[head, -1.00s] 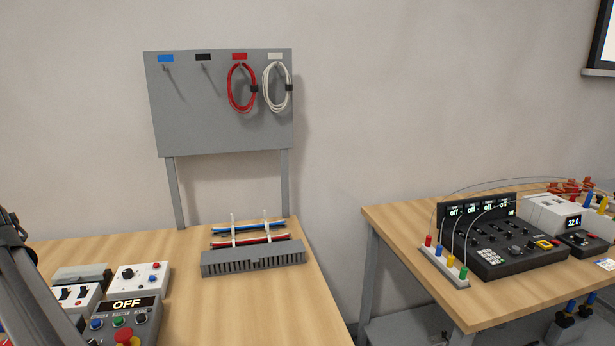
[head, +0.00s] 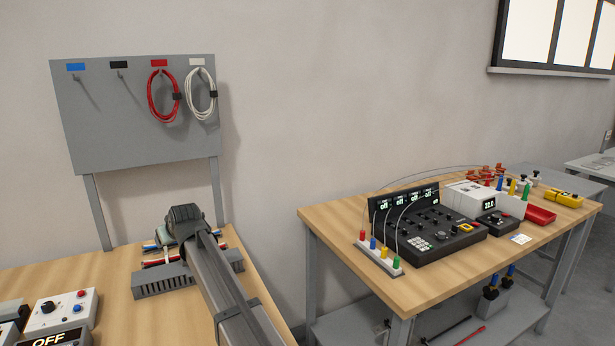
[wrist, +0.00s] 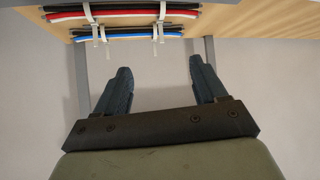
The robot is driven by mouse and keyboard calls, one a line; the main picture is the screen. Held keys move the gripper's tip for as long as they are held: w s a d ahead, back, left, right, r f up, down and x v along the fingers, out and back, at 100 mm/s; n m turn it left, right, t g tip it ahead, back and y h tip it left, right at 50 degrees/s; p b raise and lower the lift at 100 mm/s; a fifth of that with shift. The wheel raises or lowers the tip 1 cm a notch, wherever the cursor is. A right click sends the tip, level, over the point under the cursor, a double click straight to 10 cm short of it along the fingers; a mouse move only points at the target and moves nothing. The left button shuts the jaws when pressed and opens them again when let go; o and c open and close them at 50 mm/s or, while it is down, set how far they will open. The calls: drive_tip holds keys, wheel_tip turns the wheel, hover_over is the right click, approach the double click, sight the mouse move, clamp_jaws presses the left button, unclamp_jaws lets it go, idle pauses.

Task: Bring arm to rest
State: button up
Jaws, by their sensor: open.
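My gripper (wrist: 160,66) shows in the wrist view with its two dark fingers spread wide apart. Nothing is between them, only grey wall behind. In the head view my arm rises from the bottom edge across the front of the left table (head: 110,295). Its dark end covers part of a tied cable bundle, and I cannot make out the gripper's fingers there. In the wrist view the bundle (wrist: 120,17) of red, black, white and blue cables lies beyond the fingertips at the top, apart from them.
A grey slotted duct (head: 160,285) lies beside my arm. A grey board (head: 140,140) with red (head: 162,97) and white (head: 201,95) cable coils stands behind. Control boxes (head: 62,309) sit at lower left. A right table (head: 320,218) carries instruments (head: 430,222); a floor gap separates the tables.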

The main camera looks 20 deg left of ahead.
drive_tip(key=w+d+f+m+t, duration=0.2)
drive_tip(key=w+d+f, duration=0.1)
drive_tip(key=w+d, duration=0.8)
drive_tip(key=w+d+f+m+t, duration=0.1)
drive_tip(key=w+d+f+t, duration=0.15)
drive_tip(key=w+d, duration=0.8)
drive_tip(key=s+d+f+m+g+h, duration=0.1)
drive_tip(key=d+f+m+g+h, duration=0.1)
drive_tip(key=d+f, duration=1)
drive_tip(key=s+d+f+m+g+h, duration=0.1)
drive_tip(key=d+f+h, duration=0.2)
drive_tip(key=d+f, duration=0.95)
drive_tip(key=s+d+f+m+g+h, duration=0.2)
drive_tip(key=s+d+f+g, duration=0.1)
drive_tip(key=s+d+f, duration=0.9)
drive_tip(key=s+d+f+m+g+h, duration=0.1)
drive_tip(key=s+d+f+g, duration=0.2)
drive_tip(key=s+d+f, duration=1)
drive_tip(key=s+d+f+m+g, duration=0.1)
drive_tip(key=s+d+f+g, duration=0.1)
drive_tip(key=s, duration=0.8)
drive_tip(key=s+d+f+m+g, duration=0.1)
drive_tip(key=s+d+f+g, duration=0.2)
drive_tip(key=s, duration=0.7)
drive_tip(key=s+d+f+m+g, duration=0.1)
drive_tip(key=s+d, duration=0.3)
drive_tip(key=s, duration=0.7)
drive_tip(key=shift+f+m+g+h, duration=0.3)
drive_tip(key=shift+f+g+h, duration=0.1)
drive_tip(key=shift+f+g, duration=0.4)
